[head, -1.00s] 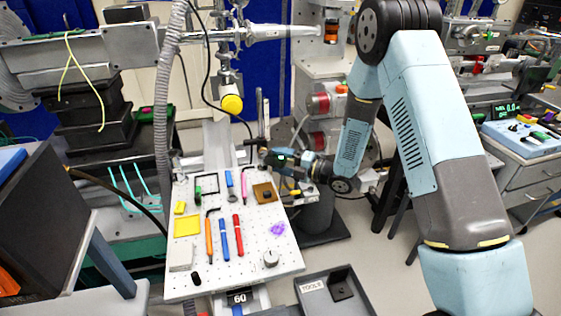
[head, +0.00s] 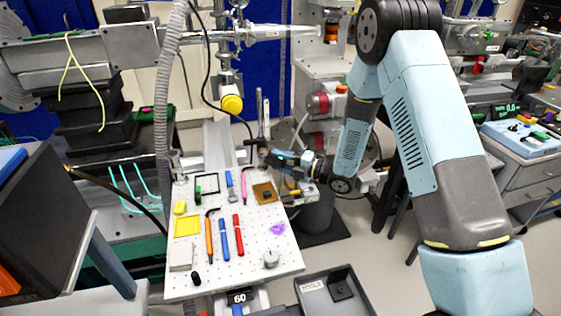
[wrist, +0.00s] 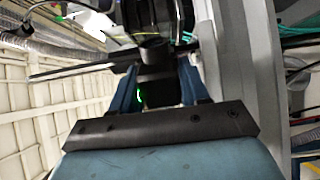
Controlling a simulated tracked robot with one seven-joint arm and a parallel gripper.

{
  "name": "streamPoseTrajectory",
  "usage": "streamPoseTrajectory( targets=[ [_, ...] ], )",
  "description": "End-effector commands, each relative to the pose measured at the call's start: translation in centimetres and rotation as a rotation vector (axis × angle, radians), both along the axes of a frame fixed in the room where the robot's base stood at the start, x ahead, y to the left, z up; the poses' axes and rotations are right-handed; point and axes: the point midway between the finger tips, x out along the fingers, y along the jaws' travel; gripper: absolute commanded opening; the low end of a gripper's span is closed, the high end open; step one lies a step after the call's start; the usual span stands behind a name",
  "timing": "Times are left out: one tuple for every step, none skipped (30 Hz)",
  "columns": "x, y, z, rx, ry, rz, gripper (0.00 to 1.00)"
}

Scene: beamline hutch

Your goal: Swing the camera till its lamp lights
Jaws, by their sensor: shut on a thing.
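In the wrist view, a black block-shaped part, which looks like the camera (wrist: 158,88), sits between the two blue fingers of my gripper (wrist: 158,85). The fingers are shut on it. A small green glow (wrist: 140,96) shows at its left side, beside the left finger; I cannot tell for sure that it is the lamp. In the head view, my gripper (head: 272,158) is small, at the back right edge of the perforated board, and what it holds is mostly hidden there.
The white perforated board (head: 260,225) holds several tools, with a red-handled one (head: 238,236) near its middle. A grey tool tray (head: 310,295) is in front. A yellow-capped part (head: 231,103) hangs behind. A grey hose (head: 160,130) runs down at the left.

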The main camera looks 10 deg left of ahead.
Motion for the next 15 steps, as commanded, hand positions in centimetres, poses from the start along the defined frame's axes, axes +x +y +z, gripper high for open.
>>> streamPoseTrajectory(
  targets=[
    [-0.08,-0.05,-0.23,-0.004,0.004,0.0,0.0],
    [-0.09,-0.05,-0.24,-0.004,0.004,0.0,0.0],
    [-0.11,-0.06,-0.25,-0.004,0.004,-0.001,0.0],
    [-0.13,-0.06,-0.26,-0.004,0.004,-0.004,0.0],
    [-0.15,-0.07,-0.26,-0.004,0.004,-0.009,0.0],
    [-0.19,-0.07,-0.26,-0.004,0.004,-0.019,0.0],
    [-0.26,-0.04,-0.26,-0.004,0.005,-0.025,0.0],
    [-0.33,-0.02,-0.26,-0.004,0.006,-0.031,0.0],
    [-0.37,-0.03,-0.28,-0.005,0.006,-0.038,0.0],
    [-0.37,-0.04,-0.29,-0.005,0.005,-0.04,0.0],
    [-0.37,-0.03,-0.3,-0.005,0.005,-0.04,0.0],
    [-0.37,-0.03,-0.31,-0.006,0.006,-0.04,0.0],
    [-0.37,-0.03,-0.32,-0.006,0.006,-0.04,0.0],
    [-0.37,-0.03,-0.33,-0.006,0.006,-0.039,0.0],
    [-0.38,-0.02,-0.34,-0.006,0.006,-0.039,0.0]
  ],
)
